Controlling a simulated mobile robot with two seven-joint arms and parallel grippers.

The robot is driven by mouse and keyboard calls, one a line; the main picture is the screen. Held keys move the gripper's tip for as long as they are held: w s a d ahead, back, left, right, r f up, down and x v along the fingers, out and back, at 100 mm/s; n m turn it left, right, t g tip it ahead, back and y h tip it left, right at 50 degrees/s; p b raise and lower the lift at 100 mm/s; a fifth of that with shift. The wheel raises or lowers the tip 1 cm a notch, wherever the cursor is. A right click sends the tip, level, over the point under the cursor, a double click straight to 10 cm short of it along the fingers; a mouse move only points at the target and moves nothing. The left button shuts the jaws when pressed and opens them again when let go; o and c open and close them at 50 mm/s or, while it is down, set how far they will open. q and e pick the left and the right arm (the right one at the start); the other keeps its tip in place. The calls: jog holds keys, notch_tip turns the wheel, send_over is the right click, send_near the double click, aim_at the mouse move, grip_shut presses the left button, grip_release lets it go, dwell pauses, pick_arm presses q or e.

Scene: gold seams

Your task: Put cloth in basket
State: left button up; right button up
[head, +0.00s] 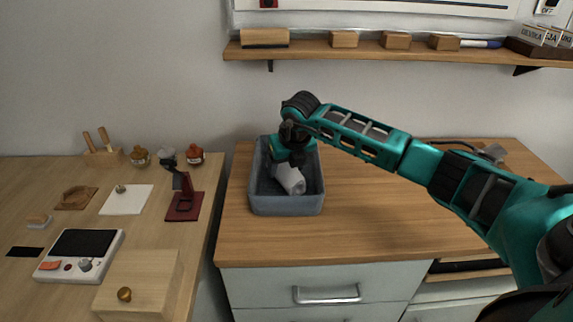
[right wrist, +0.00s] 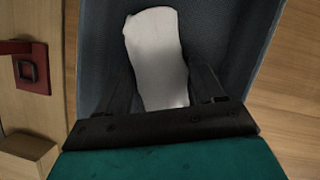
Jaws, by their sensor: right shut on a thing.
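The basket (head: 286,206) is a blue-grey open bin on the wooden counter in the head view. It also fills much of the right wrist view, where its wall shows (right wrist: 250,35). The white cloth (head: 290,180) is a rolled or bunched piece inside the basket's outline. It also shows in the right wrist view (right wrist: 157,55). My right gripper (head: 294,160) points down into the basket. In the right wrist view its fingers (right wrist: 165,90) are shut on the cloth, one on each side. Whether the cloth touches the basket floor cannot be told. My left gripper is not in view.
The counter (head: 370,225) is clear right of the basket. On the left table stand a dark red stand (head: 184,205), a white device with a dark screen (head: 80,250) and a wooden box (head: 140,280). A wall shelf (head: 390,52) with small blocks runs above.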

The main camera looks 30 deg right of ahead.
jog(key=o, duration=1)
jog(key=shift+r, duration=0.25)
jog(key=v, duration=1.1)
jog(key=shift+s+r, duration=0.15)
jog(key=shift+r, duration=0.15)
jog(key=shift+a, duration=0.1)
